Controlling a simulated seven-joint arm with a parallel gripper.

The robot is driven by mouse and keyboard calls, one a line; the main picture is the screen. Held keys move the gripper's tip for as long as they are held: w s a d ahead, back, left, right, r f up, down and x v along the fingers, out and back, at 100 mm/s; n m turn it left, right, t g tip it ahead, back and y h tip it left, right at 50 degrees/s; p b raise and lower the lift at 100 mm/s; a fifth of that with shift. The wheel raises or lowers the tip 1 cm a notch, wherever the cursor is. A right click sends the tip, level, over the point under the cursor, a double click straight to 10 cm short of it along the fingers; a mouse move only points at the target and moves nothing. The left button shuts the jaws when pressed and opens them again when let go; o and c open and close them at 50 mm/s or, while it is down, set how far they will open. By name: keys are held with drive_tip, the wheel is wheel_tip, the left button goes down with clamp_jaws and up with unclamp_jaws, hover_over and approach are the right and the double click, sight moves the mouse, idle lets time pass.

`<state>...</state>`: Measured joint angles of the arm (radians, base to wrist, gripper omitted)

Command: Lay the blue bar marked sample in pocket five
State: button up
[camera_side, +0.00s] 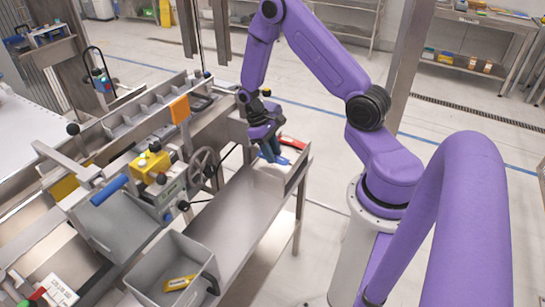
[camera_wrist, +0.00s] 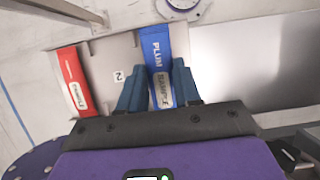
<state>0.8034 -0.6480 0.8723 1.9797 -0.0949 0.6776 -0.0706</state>
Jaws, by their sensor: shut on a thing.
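The blue bar (camera_wrist: 155,45) has a label reading PLUM and SAMPLE in the wrist view. It lies between the two blue fingers of my gripper (camera_wrist: 157,72), which are shut on it. In the side view my gripper (camera_side: 271,154) is low over the far end of the grey bench, and the blue bar (camera_side: 283,160) shows only as a small piece beside the fingers. A row of grey divided pockets (camera_side: 155,103) runs along the machine at the left; I cannot read any pocket numbers there.
A red bar marked sample (camera_wrist: 72,80) lies left of the blue bar on a pale holder labelled 2 (camera_wrist: 118,76). A grey bin (camera_side: 145,283) with a yellow item stands at the bench's near end. The middle of the bench (camera_side: 235,205) is clear. A handwheel (camera_side: 203,168) juts from the machine.

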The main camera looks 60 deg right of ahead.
drive_tip(key=shift+s+f, duration=0.1)
drive_tip(key=shift+f, duration=0.95)
drive_tip(key=shift+f, duration=0.45)
drive_tip(key=shift+a+f, duration=0.1)
drive_tip(key=shift+f, duration=0.05)
drive_tip(key=o, duration=1)
